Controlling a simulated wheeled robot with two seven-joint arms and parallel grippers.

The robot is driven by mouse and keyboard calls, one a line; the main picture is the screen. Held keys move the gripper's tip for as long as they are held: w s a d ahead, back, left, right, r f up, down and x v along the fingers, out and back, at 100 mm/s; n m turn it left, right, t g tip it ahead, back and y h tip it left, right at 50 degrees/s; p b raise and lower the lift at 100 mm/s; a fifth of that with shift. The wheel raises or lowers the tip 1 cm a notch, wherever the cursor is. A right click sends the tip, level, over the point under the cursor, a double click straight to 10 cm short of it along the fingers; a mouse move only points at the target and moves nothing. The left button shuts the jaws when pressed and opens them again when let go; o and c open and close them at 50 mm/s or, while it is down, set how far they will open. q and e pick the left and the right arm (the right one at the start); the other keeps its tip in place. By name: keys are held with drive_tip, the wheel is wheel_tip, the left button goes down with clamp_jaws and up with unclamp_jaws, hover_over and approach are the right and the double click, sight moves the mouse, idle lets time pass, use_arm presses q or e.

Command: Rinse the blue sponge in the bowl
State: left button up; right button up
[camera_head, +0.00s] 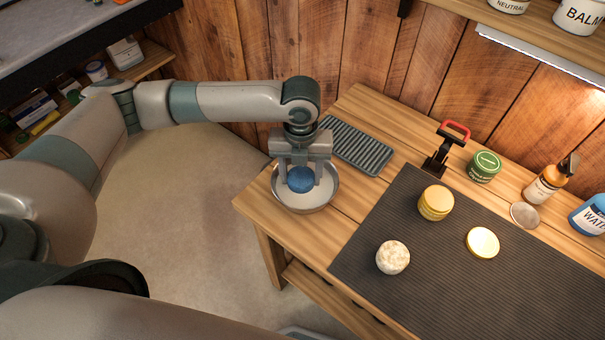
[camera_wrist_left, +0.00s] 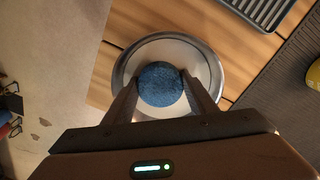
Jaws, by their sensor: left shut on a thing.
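The blue sponge (camera_head: 301,179) is round and sits between the fingers of my left gripper (camera_head: 300,182), which is shut on it. The gripper points down over the metal bowl (camera_head: 330,198), which stands at the table's left corner. The sponge is within the bowl's rim as seen from above; I cannot tell whether it touches the bottom or any water. In the left wrist view the sponge (camera_wrist_left: 161,84) is held between both fingertips (camera_wrist_left: 160,90), with the bowl (camera_wrist_left: 210,62) around it. My right gripper is not in view.
A dark ribbed rack (camera_head: 357,147) lies just behind the bowl. A red-handled tool (camera_head: 446,145), green tin (camera_head: 484,166), amber bottle (camera_head: 546,184) and blue bottle (camera_head: 590,215) stand along the back.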

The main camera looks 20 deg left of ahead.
use_arm(q)
drive_tip(key=shift+s+d, duration=0.1)
drive_tip(key=shift+d, duration=0.15)
idle(0.3)
drive_tip(key=shift+s+d+p, duration=0.2)
drive_tip(key=shift+d+p, duration=0.2)
drive_tip(key=shift+d, duration=0.1)
drive_tip(key=shift+s+d, duration=0.15)
drive_tip(key=shift+d, duration=0.25)
drive_tip(key=shift+w+a+p, duration=0.25)
drive_tip(key=shift+a+p, duration=0.05)
drive_tip(key=shift+a, duration=0.3)
idle(0.4)
drive_tip(key=shift+w+a, duration=0.2)
drive_tip(key=shift+a, duration=0.35)
idle(0.3)
drive_tip(key=shift+s+d+p, duration=0.25)
drive_tip(key=shift+d+p, duration=0.35)
idle(0.5)
drive_tip(key=shift+r, duration=0.1)
idle(0.3)
